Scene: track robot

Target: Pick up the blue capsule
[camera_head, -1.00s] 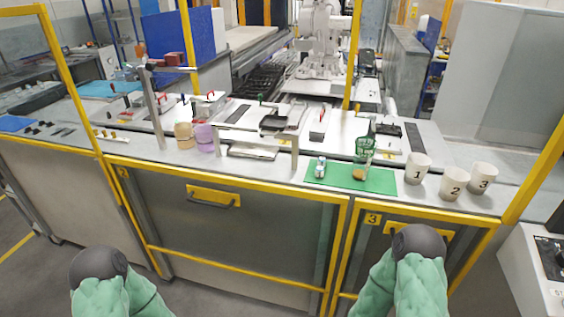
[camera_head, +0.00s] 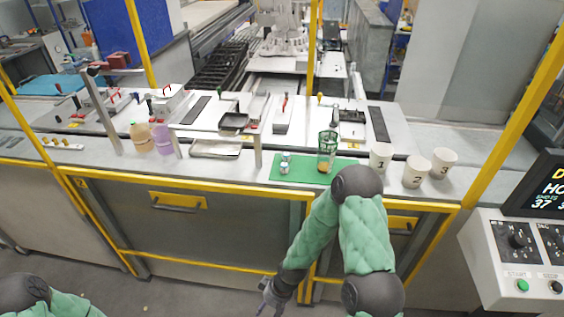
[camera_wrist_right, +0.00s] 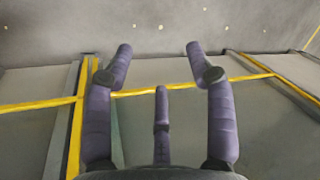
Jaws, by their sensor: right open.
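On the green mat (camera_head: 303,176) a small pale blue-and-white item (camera_head: 285,163) stands at the left part. It may be the blue capsule, but it is too small to tell for sure. My right gripper (camera_head: 268,294) hangs low in front of the yellow-framed cabinet, well below the counter and apart from the mat. In the right wrist view my right gripper (camera_wrist_right: 158,62) shows its fingers spread and nothing between them. Only part of my left arm shows at the bottom left; its gripper is out of view.
A green mesh basket (camera_head: 327,146) stands at the mat's right side, with numbered white cups (camera_head: 416,172) farther right. A metal rack (camera_head: 215,148) and beige and purple cups (camera_head: 141,138) stand to the left. The yellow-edged counter front (camera_head: 180,183) lies between gripper and mat.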

